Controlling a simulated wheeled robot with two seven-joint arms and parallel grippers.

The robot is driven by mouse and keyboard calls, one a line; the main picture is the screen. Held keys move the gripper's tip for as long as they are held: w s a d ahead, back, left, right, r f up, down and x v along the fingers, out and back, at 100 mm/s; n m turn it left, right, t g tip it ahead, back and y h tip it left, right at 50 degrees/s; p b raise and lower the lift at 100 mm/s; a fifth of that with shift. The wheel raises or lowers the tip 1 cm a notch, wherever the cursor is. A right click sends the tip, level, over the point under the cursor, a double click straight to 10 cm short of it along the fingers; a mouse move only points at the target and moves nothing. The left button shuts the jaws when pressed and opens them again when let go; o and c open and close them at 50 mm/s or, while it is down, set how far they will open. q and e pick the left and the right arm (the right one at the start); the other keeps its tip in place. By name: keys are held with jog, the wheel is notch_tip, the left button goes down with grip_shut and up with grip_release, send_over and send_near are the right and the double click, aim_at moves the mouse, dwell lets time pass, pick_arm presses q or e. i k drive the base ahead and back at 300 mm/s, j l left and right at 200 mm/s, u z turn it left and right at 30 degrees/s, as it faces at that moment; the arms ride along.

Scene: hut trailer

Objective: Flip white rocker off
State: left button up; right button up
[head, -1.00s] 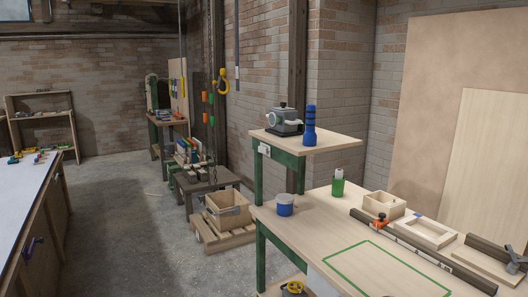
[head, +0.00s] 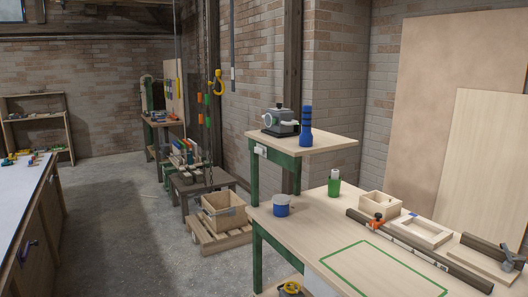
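A small white switch plate (head: 261,151) sits on the green front rail of the raised wooden table, near its left corner. It is too small to tell which way its rocker is tilted. Neither of my grippers shows in the head view.
The raised table (head: 325,144) carries a grey machine (head: 281,122) and a blue flashlight (head: 306,127). The lower workbench (head: 310,215) holds a blue-and-white cup (head: 281,205), a green bottle (head: 333,186) and wooden boxes. A crate (head: 223,214) stands on a pallet. The floor (head: 120,230) at left is clear.

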aim_at(258, 150)
jog(key=i+z, duration=0.1)
jog(key=z, duration=0.35)
jog(key=i+j+z, duration=0.1)
jog(key=z, duration=0.3)
jog(key=i+j+z, duration=0.25)
jog(key=i+j, duration=0.15)
jog(key=j, duration=0.25)
jog(key=i+j+z, duration=0.1)
jog(key=j, duration=0.25)
jog(key=i+j+z, duration=0.1)
jog(key=j, duration=0.25)
jog(key=i+j+z, duration=0.15)
jog(key=i+j, duration=0.1)
jog(key=j, duration=0.1)
